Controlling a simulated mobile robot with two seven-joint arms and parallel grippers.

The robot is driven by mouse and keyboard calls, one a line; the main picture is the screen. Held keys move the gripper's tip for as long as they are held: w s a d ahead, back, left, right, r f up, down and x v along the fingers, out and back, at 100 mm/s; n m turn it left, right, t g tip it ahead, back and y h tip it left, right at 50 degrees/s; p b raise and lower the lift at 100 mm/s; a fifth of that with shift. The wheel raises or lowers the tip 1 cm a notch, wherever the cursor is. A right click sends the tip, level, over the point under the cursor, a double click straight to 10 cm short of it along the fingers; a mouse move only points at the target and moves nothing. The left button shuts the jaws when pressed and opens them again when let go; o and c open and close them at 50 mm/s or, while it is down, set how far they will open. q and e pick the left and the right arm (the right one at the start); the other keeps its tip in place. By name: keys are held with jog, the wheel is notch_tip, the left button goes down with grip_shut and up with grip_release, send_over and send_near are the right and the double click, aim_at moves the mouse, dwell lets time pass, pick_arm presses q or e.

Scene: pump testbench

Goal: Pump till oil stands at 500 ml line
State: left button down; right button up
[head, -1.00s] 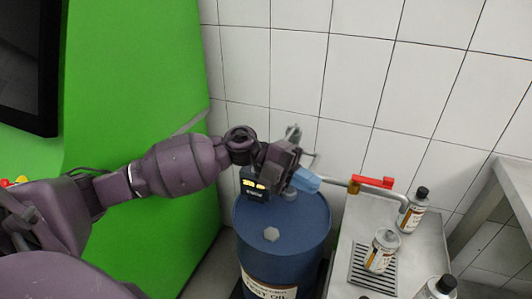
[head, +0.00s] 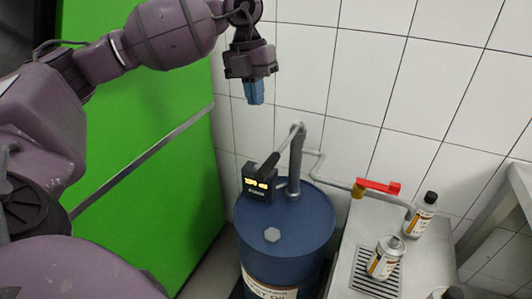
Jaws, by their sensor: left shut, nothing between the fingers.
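A blue oil drum (head: 305,230) stands at the centre. A grey hand pump (head: 296,160) rises from its top, with a dark-gripped lever (head: 268,164) slanting down to the left. A black meter (head: 256,184) with lit yellow digits, too small to read surely, sits beside the pump. A pipe with a red valve handle (head: 378,186) runs right to the metal bench. A labelled container (head: 384,260) stands on the bench's drip grate; its oil level cannot be seen. My left gripper (head: 255,98) is shut and empty, pointing down above the pump, apart from it. My right gripper is out of view.
The metal bench (head: 345,272) also holds a black-capped bottle (head: 421,214) at the back and another, partly cut off, at the front edge. A green panel (head: 170,190) stands left, a white tiled wall (head: 385,90) behind. A grey table edge (head: 515,195) is at right.

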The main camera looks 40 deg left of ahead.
pick_arm(q)
jog(key=shift+f, duration=0.1)
jog(key=b, duration=0.1)
send_near(266, 164)
jog(key=x, duration=0.7)
jog(key=shift+f, duration=0.25)
